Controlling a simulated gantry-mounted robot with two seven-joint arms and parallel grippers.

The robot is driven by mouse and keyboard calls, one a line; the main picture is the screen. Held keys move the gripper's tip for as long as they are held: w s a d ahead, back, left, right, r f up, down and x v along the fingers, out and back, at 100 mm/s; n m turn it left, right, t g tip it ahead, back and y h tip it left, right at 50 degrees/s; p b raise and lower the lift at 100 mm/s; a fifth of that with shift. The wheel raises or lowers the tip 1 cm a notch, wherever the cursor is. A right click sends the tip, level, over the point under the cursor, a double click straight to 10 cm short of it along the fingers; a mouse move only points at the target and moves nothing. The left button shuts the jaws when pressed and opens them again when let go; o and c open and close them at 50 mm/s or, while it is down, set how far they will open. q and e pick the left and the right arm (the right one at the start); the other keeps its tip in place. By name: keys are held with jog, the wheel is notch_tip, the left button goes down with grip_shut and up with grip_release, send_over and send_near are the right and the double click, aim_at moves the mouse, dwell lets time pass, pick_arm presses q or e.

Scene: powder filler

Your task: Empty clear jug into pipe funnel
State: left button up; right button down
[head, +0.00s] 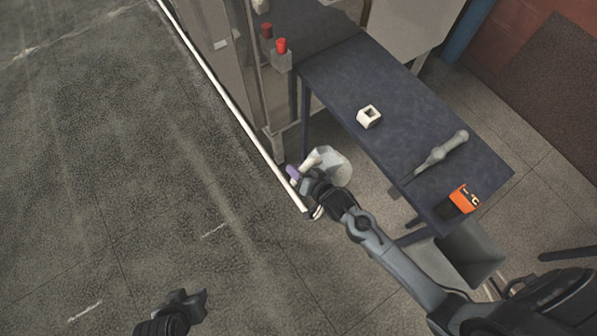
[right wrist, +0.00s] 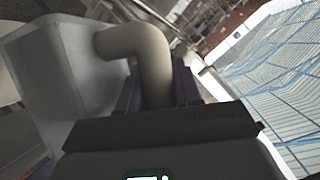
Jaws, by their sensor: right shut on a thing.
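The clear jug (head: 333,167), whitish and translucent, is held in the air beside the left edge of the dark table. In the right wrist view the jug's body (right wrist: 60,80) fills the left side, and its thick curved handle (right wrist: 140,45) runs down between my fingers. My right gripper (head: 304,175) is shut on the handle; it also shows in the right wrist view (right wrist: 158,90). The jug looks tilted in the head view; its contents are hidden. My left gripper (head: 190,304) is at the bottom left, over open floor, far from the jug. I cannot pick out the pipe funnel.
The dark table (head: 345,75) holds a white square block (head: 369,116), a grey long-handled tool (head: 437,155) and an orange-and-black item (head: 462,199). A cabinet with red knobs (head: 281,45) stands left of the table. A grey bin (head: 470,252) is below its near end. The floor at left is clear.

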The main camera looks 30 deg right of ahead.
aim_at(319, 157)
jog(key=shift+w+d+r+m+y+b, duration=0.15)
jog(key=shift+d+r+m+y+b, duration=0.3)
jog(key=shift+d+r+m+y, duration=0.5)
jog(key=shift+m+p, duration=0.4)
jog(key=shift+m, duration=0.05)
jog(key=shift+w+d+f+m+y+p, duration=0.15)
jog(key=shift+d+m+y+p, duration=0.2)
jog(key=shift+d+m+y, duration=0.3)
jog(key=shift+w+d+f+m+t+y, duration=0.1)
jog(key=shift+d+m+t+y, duration=0.25)
jog(key=shift+d+m, duration=0.3)
jog(key=shift+w+d+f+m+y, duration=0.1)
jog(key=shift+d+f+m+y, duration=0.2)
jog(key=shift+d, duration=0.3)
jog(key=shift+w+d+f+m+y, duration=0.1)
jog(key=shift+d+m+y, duration=0.05)
jog(key=shift+d+m, duration=0.35)
jog(key=shift+d+m+t, duration=0.25)
jog(key=shift+d+m, duration=0.05)
jog(key=shift+d, duration=0.2)
jog(key=shift+y, duration=0.3)
jog(key=shift+f, duration=0.1)
